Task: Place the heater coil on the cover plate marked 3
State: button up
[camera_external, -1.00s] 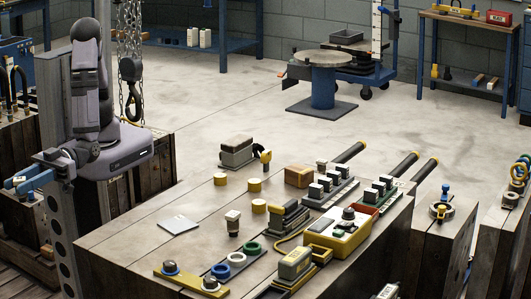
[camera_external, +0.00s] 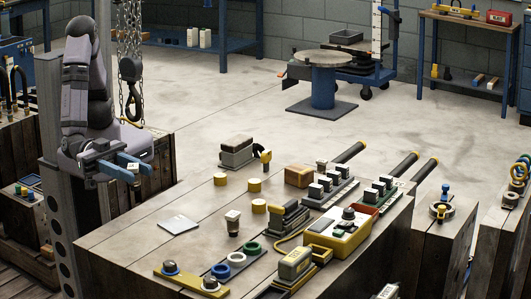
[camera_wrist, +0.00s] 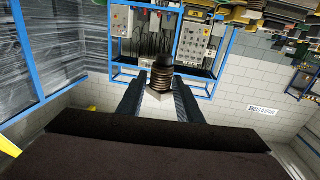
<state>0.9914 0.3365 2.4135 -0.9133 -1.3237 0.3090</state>
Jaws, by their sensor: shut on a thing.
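My gripper (camera_external: 138,167), with blue fingers, is at the left in the external view, beside my arm's column and above the left end of the big wooden bench. In the wrist view its two dark fingers close on the heater coil (camera_wrist: 162,79), a brown ribbed cylinder with a dark top and a pale angular base. In the external view only a small pale bit of it shows between the fingers. A thin pale square plate (camera_external: 178,225) lies flat on the bench, to the right of and below my gripper. I cannot read a 3 on any plate.
A hook (camera_external: 131,75) hangs on chains behind my arm. Bare wood surrounds the pale plate.

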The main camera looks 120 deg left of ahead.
aim_at(164, 223)
jog(key=s+a+f+n+g+y, duration=0.1)
jog(key=a+f+n+y, duration=0.2)
jog(key=a+n+y, duration=0.55)
jog(key=shift+s+a+f+m+y+b, duration=0.1)
jog(key=shift+a+f+m+b, duration=0.35)
jog(key=shift+f, duration=1.3)
jog(key=shift+a+f+m+y+b, duration=0.15)
jog(key=shift+a+f+m, duration=0.5)
jog(key=shift+f, duration=1.1)
jog(key=shift+s+a+f+m+b, duration=0.1)
jog(key=shift+a+f+m+b, duration=0.2)
jog(key=shift+a+f, duration=0.95)
jog(key=shift+d+f, duration=0.5)
jog(key=shift+f, duration=0.1)
jog(key=shift+f, duration=0.1)
jog(key=o, duration=1.1)
